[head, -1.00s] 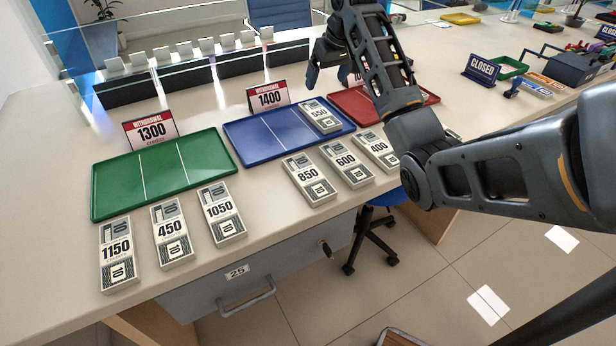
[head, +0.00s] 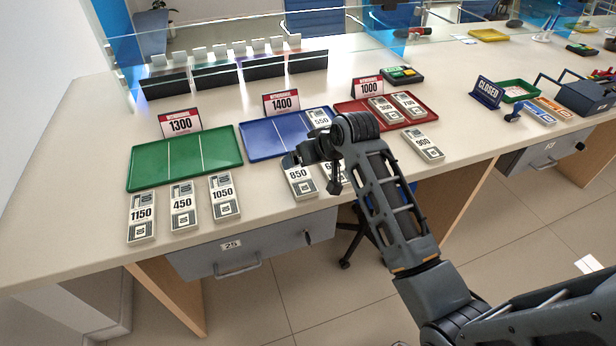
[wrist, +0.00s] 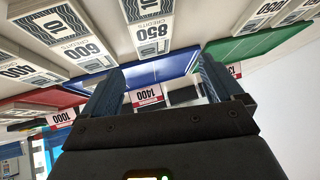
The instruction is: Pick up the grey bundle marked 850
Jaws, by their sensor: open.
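The grey bundle marked 850 (head: 299,180) lies on the counter in front of the blue tray, and its upper edge is covered by my arm in the head view. In the wrist view the 850 bundle (wrist: 150,30) shows upside down at the top centre, ahead of the gap between my fingers. My gripper (wrist: 158,85) is open and empty, apart from the bundle. In the head view my gripper is over the near edge of the blue tray, just above and beside the 850 bundle, with its fingers mostly hidden.
The 600 bundle (wrist: 80,45) lies close beside the 850 bundle. The blue tray (head: 262,146) holds a 550 bundle (head: 318,118). The green tray (head: 150,165) is empty, with 1150, 450 and 1050 bundles before it. The red tray (head: 352,110) holds two bundles.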

